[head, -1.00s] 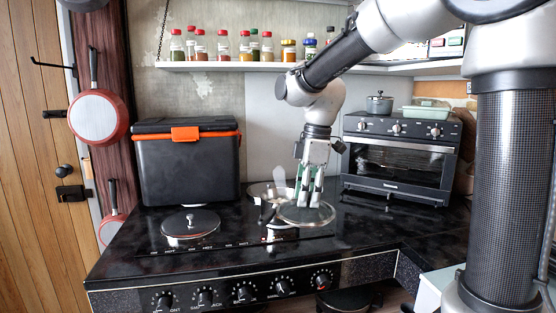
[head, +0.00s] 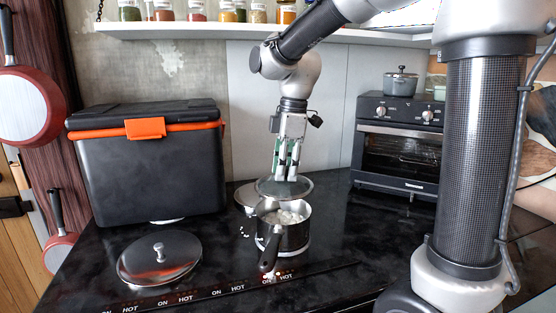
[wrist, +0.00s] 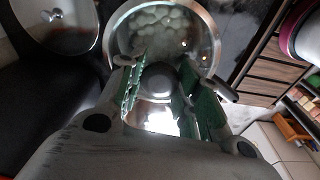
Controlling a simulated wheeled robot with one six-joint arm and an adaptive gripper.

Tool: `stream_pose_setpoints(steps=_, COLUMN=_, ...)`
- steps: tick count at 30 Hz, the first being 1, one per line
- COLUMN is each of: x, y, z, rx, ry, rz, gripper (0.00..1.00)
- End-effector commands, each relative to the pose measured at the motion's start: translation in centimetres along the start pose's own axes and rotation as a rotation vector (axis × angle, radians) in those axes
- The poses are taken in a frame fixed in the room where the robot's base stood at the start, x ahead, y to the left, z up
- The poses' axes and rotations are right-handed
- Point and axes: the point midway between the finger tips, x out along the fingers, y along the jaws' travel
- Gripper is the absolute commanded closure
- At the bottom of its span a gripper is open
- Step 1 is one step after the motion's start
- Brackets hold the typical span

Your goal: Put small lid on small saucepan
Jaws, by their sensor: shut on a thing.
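My gripper (head: 287,178) points down and is shut on the knob of a round, see-through lid with a metal rim, the small lid (head: 270,188). The small saucepan (head: 292,238) stands upright on the black hob, its dark handle toward the front, with pale pieces of food inside. In the head view the lid appears above and behind the pan's opening, whose front part shows uncovered. In the wrist view the lid's knob (wrist: 160,80) is between the fingers, and pale food shows beyond it. The exact gap between lid and pan is hard to tell.
A larger metal lid (head: 160,257) lies at the left of the hob. A metal disc (head: 246,196) is partly hidden behind the saucepan. A black cooler box (head: 150,165) stands at the back left, a toaster oven (head: 400,145) at the back right. The counter right of the pan is clear.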

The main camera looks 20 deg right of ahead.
Motion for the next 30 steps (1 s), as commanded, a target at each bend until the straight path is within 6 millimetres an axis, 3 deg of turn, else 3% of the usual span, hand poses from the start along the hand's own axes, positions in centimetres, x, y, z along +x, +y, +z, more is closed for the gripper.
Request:
stream_pose_setpoints(steps=18, x=3.6, y=0.0, z=0.4, rx=0.0, ry=0.0, rz=0.0, gripper=1.0)
stream_pose_setpoints(steps=30, x=4.0, y=0.0, z=0.5, rx=0.0, ry=0.0, rz=0.0, gripper=1.0)
